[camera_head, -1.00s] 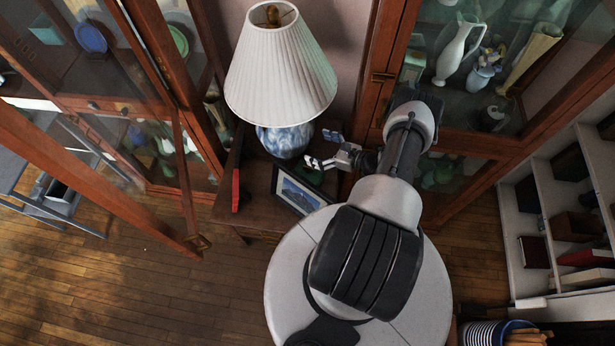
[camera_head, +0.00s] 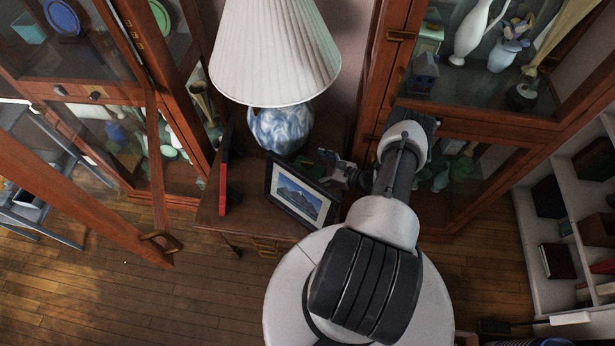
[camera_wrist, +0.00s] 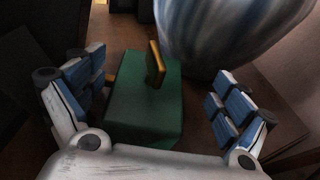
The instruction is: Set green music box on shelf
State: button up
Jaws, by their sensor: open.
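The green music box (camera_wrist: 145,108) sits on the side table, with a small yellow-orange upright piece (camera_wrist: 156,64) on top. In the wrist view it lies between the two blue-padded fingers of my gripper (camera_wrist: 165,112), nearer the left one. My gripper is open, and no firm hold on the box shows. In the head view my gripper (camera_head: 337,163) is low over the table behind the picture frame, and the box is mostly hidden there. Glass-fronted cabinets with shelves stand left (camera_head: 146,130) and right (camera_head: 397,60); which shelf is meant cannot be told.
A lamp with a blue-white base (camera_head: 281,130) stands close beside the gripper. A framed picture (camera_head: 297,196) and a red upright object (camera_head: 223,188) are on the wooden table (camera_head: 245,205). The left cabinet's glass door (camera_head: 160,190) stands open. A white bookcase (camera_head: 535,235) is at right.

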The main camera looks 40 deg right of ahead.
aim_at(298, 164)
jog(key=x, duration=0.2)
jog(key=b+x, duration=0.1)
jog(key=x, duration=0.2)
jog(key=shift+w+a+f+b, duration=0.15)
jog(key=shift+a+f+b, duration=0.15)
jog(key=shift+a, duration=0.2)
jog(key=shift+w+a+f, duration=0.1)
jog(key=shift+w, duration=0.4)
jog(key=shift+c, duration=0.5)
jog(key=c, duration=1.5)
